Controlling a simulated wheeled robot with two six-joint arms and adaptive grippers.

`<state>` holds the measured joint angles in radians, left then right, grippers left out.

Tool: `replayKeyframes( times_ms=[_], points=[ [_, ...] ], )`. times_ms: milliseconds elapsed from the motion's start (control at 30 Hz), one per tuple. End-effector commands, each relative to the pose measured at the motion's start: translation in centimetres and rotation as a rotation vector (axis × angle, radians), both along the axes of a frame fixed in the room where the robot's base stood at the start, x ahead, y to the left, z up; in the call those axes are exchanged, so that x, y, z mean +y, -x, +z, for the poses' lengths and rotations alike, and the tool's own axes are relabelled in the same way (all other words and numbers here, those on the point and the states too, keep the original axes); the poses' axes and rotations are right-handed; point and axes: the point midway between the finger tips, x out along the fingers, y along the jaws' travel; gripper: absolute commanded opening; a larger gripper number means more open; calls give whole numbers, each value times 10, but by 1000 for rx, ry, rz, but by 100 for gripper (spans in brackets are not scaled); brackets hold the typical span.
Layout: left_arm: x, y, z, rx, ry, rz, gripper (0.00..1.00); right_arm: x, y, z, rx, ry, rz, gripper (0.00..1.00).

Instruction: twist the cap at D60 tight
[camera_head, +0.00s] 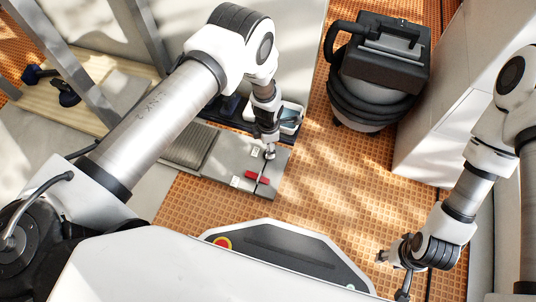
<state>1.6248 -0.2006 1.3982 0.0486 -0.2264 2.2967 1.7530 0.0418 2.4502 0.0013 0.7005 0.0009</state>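A red piece (257,175), perhaps a levelling cap, sits on the grey tiles (226,172) near a thin dark joint line. A small white piece (235,181) lies just left of it. No D60 marking is readable, so I cannot tell which cap that is. My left gripper (269,153) points down over the tiles, a little above the red piece in the picture and apart from it. Its fingers are too small to tell their opening. My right gripper (393,273) is low at the right, well away from the tiles, with its fingers spread and empty.
A black and grey vacuum cleaner (375,75) stands on the orange textured floor (335,180). A white cabinet (440,130) is at the right. A tray (289,116) lies behind the tiles. A wooden board (95,85) with dark tools is at the upper left.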

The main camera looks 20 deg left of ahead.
Motion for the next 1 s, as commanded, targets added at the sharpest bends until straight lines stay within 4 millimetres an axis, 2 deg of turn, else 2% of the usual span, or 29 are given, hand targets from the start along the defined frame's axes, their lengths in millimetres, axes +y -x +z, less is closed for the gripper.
replayKeyframes(
  times_ms=[33, 167, 467, 600, 633, 1000],
  points=[
    [0, 0, -18, 1, 1, 0, 57, 0, 0, -13, -1, 0, -2, 40],
    [0, 0, -38, 0, 0, -1, 57, 0, -1, -23, -2, 0, -4, 40],
    [1, 0, -42, -1, -1, -1, 57, -1, -1, -22, -4, 1, -5, 40],
    [1, 0, -42, -1, -1, -2, 8, -1, -1, -23, -3, 1, -5, 40],
    [1, 0, -42, -1, -1, -2, 0, -1, -1, -23, -3, 1, -5, 40],
    [0, 0, -42, -1, -1, -25, 0, -1, -1, -23, -3, 1, -5, 40]
  ],
)
